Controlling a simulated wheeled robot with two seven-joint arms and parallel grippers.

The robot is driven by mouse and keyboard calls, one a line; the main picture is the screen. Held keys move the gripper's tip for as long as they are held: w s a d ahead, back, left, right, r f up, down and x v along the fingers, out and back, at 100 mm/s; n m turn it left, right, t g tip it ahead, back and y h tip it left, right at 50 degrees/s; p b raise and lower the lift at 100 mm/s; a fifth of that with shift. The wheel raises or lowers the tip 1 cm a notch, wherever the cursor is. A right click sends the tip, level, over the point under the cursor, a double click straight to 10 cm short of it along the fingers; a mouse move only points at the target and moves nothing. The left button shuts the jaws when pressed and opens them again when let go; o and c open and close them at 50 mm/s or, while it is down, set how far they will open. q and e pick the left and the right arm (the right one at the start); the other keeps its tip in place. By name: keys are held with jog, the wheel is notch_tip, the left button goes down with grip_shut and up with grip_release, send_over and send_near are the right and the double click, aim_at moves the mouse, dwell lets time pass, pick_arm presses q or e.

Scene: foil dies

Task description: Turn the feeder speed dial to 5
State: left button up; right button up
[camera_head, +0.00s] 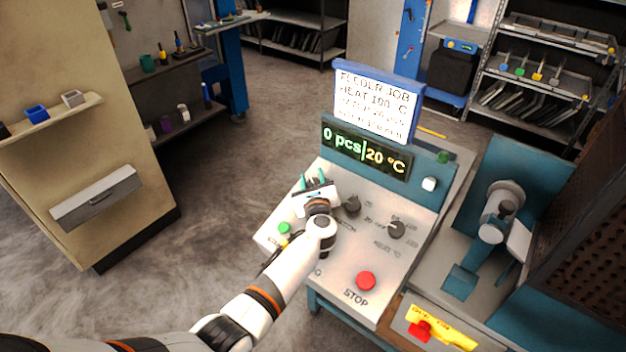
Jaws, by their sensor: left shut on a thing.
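The control panel (342,268) is a pale sloping console top. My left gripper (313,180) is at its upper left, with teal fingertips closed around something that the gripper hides. By its place, in line with the other dials, this looks like the feeder speed dial; its pointer and scale cannot be read. A black dial (351,205) stands just right of the gripper, uncovered. Another black dial (396,230), with a heat scale in °C, is further right. The display (365,152) reads 0 pcs and 20 °C. My right gripper is not in view.
A green button (284,228) is beside my left wrist. A red STOP button (366,281) is at the panel's front. A job sign (376,103) stands above the display, its lower lines too small to read. A teal machine (497,215) stands to the right.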

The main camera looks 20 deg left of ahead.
pick_arm(q)
jog(key=shift+r, duration=0.1)
jog(key=o, duration=1)
jog(key=v, duration=1.2)
